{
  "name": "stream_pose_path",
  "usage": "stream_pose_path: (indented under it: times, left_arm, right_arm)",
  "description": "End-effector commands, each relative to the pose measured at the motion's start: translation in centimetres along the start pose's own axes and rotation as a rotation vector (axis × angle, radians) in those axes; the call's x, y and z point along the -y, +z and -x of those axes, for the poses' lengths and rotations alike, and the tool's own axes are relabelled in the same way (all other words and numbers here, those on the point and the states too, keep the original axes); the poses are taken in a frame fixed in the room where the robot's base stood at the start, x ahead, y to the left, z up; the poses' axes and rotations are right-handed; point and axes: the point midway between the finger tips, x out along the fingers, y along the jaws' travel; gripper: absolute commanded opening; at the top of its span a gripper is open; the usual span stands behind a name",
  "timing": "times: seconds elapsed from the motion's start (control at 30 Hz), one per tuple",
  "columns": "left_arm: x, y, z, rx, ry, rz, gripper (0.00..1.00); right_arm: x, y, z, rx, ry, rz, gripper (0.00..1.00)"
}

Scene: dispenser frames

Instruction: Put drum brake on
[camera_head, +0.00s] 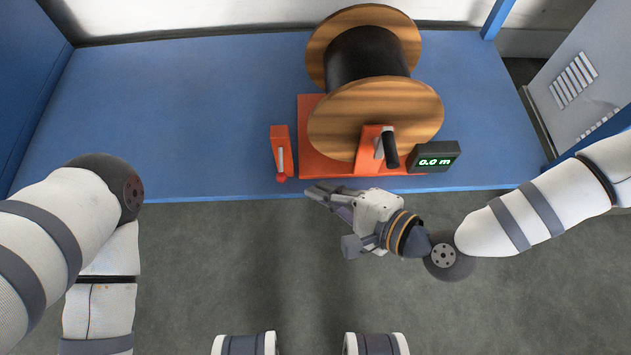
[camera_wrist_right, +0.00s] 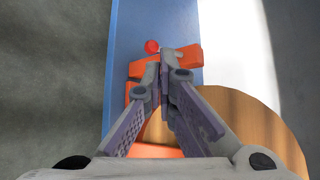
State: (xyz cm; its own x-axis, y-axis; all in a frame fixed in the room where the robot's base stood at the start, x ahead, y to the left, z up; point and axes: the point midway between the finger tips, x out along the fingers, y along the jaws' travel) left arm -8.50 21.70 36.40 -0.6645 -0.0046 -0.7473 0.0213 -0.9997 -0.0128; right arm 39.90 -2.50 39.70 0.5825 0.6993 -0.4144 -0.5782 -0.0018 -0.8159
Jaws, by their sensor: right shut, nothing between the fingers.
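The drum brake is an orange-red block (camera_head: 281,140) with a grey lever ending in a red knob (camera_head: 281,179), at the bench's front edge left of the cable drum. The lever points toward the front. In the right wrist view the red knob (camera_wrist_right: 152,46) shows just beyond and left of the fingertips. The cable drum (camera_head: 372,105) has wooden flanges and a black core. My right gripper (camera_head: 312,190) is shut and empty, in front of the bench edge, right of the knob and apart from it in the head view. My left gripper is out of view.
The drum stands on an orange-red base (camera_head: 312,150) with a black-handled crank (camera_head: 390,150) in front. A display (camera_head: 435,157) right of it reads 0.0 m. The blue bench (camera_head: 180,110) is clear on the left. A grey cabinet (camera_head: 590,75) stands at the right.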

Motion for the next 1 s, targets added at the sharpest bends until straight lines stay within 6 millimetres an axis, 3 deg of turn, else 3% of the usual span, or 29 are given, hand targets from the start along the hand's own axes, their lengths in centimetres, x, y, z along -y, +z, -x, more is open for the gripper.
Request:
stream_pose_path:
  times: [0.1, 0.33, 0.9, 0.97, 1.0]
  left_arm:
    - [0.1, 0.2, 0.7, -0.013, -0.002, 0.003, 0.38]
    - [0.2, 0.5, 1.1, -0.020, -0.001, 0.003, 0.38]
    - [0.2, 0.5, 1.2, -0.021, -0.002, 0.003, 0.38]
    - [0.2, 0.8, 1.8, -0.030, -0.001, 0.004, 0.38]
    - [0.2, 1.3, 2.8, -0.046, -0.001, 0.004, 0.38]
  right_arm:
    - [0.1, 0.1, 2.9, -0.001, -0.005, 0.001, 0.00]
    - [-0.6, 0.0, 6.6, 0.001, -0.004, 0.002, 0.00]
    - [-0.8, 0.1, 7.4, 0.003, -0.004, 0.002, 0.00]
    - [0.1, 0.4, 7.8, 0.003, -0.011, 0.009, 0.00]
    - [1.6, 1.0, 8.3, 0.003, -0.021, 0.019, 0.00]
